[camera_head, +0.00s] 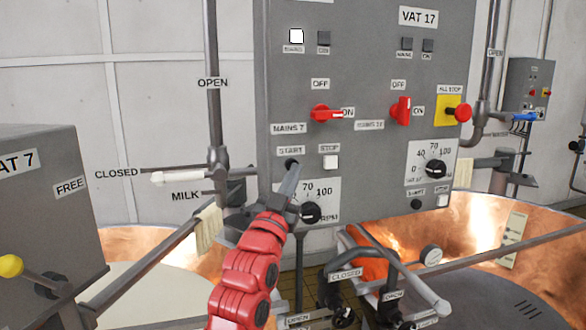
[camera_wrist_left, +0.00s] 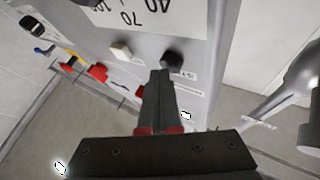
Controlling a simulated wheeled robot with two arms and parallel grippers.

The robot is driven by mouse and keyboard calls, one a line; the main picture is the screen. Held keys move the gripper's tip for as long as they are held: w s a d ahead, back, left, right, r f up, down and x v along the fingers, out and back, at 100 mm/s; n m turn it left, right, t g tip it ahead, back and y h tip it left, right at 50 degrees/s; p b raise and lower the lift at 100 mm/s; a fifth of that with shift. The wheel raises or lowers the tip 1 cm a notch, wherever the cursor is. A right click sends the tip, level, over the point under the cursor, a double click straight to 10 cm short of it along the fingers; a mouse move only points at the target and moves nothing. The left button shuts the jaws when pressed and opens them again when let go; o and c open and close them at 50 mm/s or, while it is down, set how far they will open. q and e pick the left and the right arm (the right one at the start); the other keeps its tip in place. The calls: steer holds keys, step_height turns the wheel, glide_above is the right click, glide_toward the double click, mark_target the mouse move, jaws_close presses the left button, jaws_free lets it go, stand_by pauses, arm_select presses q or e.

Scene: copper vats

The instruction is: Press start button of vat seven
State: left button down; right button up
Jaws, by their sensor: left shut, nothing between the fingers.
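The grey control panel (camera_head: 362,65) faces me. On its left half, under the START label (camera_head: 290,151), is the dark start button (camera_head: 291,163), mostly covered by my left gripper's tip. My left gripper (camera_head: 290,172), on its red wrist, is shut and empty, with its tip at this button. In the left wrist view the black start button (camera_wrist_left: 172,60) is just beyond the closed fingertips (camera_wrist_left: 161,73); I cannot tell whether they touch or press it. The white stop button (camera_head: 330,162) is to its right. My right gripper is not in view.
The red MAINS 7 switch (camera_head: 325,114) points sideways to ON, below a lit white lamp (camera_head: 296,36). A dial (camera_head: 310,213) is below the buttons. Valve handles and pipes (camera_head: 345,275) crowd the lower middle. Copper vats (camera_head: 135,245) stand on both sides.

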arm_select(q)
steer(key=shift+w+a+b, duration=0.1)
steer(key=shift+w+b, duration=0.2)
steer(key=shift+s, duration=0.1)
stand_by(0.4)
steer(key=shift+s+d+f, duration=0.1)
steer(key=shift+s+d, duration=0.2)
steer(key=shift+s, duration=0.45)
steer(key=shift+s+d+b, duration=0.2)
steer(key=shift+s+d, duration=0.05)
steer(key=shift+s, duration=0.55)
steer(key=shift+s+d+b, duration=0.2)
steer(key=shift+s+d, duration=0.05)
steer(key=shift+s, duration=0.55)
steer(key=shift+s+d+b, duration=0.2)
steer(key=shift+s+d, duration=0.05)
steer(key=shift+s, duration=0.55)
